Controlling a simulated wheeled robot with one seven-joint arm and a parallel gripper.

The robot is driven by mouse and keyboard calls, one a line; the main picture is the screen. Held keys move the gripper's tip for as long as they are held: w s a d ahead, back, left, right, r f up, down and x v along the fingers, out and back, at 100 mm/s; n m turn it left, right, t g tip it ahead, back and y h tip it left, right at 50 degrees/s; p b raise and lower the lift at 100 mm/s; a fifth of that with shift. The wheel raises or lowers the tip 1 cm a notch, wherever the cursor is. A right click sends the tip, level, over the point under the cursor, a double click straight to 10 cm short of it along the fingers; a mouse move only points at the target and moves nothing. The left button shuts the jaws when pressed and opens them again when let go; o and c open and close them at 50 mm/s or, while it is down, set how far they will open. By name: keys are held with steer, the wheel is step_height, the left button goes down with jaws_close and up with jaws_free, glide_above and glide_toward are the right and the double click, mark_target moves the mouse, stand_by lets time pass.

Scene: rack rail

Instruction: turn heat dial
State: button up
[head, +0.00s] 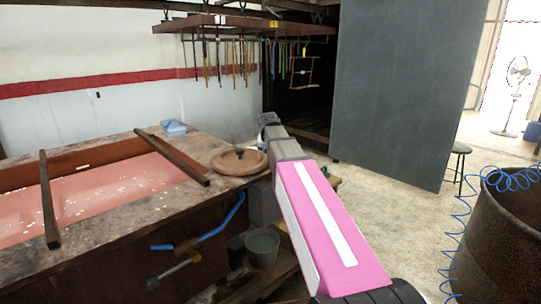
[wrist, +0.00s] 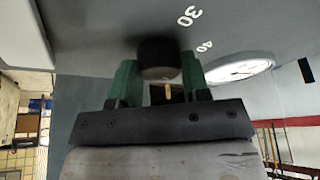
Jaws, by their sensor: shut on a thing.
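The heat dial (wrist: 158,58) is a dark round knob on a grey panel (wrist: 100,22) in the wrist view. Pale numbers 30 and 40 are printed beside it. My gripper (wrist: 160,74) has green fingers, one on each side of the knob, and is shut on it. A small tan mark shows below the knob between the fingers. In the head view my pink arm reaches toward the middle, and I cannot make out the dial or the fingertips there.
A round white gauge (wrist: 238,70) is right of the dial in the wrist view. In the head view a vat (head: 92,203) of pinkish liquid with wooden bars stands left, with a round wooden lid (head: 239,161) near my arm. A rusty drum (head: 500,245) with blue hose stands right.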

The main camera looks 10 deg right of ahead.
stand_by(0.4)
steer(key=o, duration=0.9)
steer(key=v, duration=1)
steer(key=shift+r, duration=0.35)
steer(key=shift+s, duration=0.15)
